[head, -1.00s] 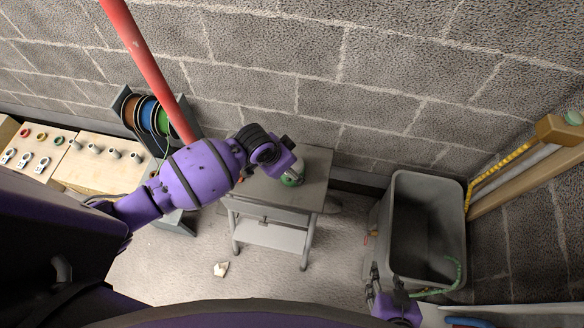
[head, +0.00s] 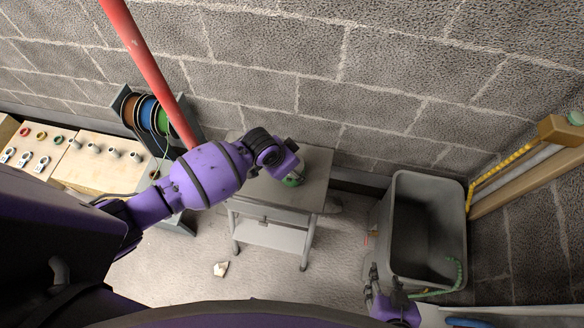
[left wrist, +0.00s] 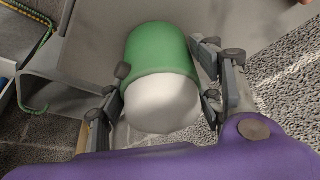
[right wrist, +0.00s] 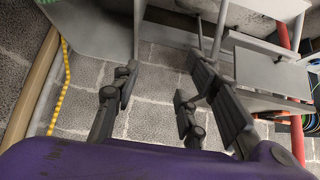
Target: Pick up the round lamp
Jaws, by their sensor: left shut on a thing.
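The round lamp (left wrist: 160,75) has a green body and a white rounded end, and fills the middle of the left wrist view. My left gripper (left wrist: 160,95) is shut on it, with fingers on both sides. In the head view the lamp (head: 291,181) shows as a small green patch under my left gripper (head: 290,172), over the grey table (head: 310,192). I cannot tell whether it touches the table top. My right gripper (head: 374,281) is near the front of the grey bin. In the right wrist view my right gripper (right wrist: 155,95) is open and empty.
The deep grey bin (head: 382,225) stands right of the table, with a green cord (head: 459,272) over its rim. Cable reels (head: 148,114) and a wooden panel (head: 100,171) are at left. A red pole (head: 146,62) slants behind my left arm. A white scrap (head: 220,269) lies on the floor.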

